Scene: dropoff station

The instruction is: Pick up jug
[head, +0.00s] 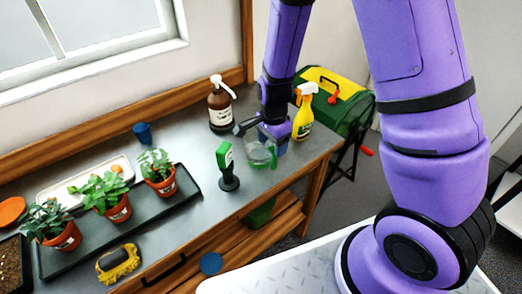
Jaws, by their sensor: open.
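The jug (261,157) looks clear with a green tint and stands on the grey workbench top, near its right end. My gripper (262,140) is open and points down just above and behind the jug. The fingertips are small and partly hidden here, so I cannot tell whether they touch the jug or reach around it. The back of the jug is partly covered by the gripper.
A yellow spray bottle (303,112) stands close to the right of my gripper, and a brown pump bottle (221,105) to its left. A green-topped black tool (227,166) stands left of the jug. Potted plants (106,194) fill a black tray (190,190) further left.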

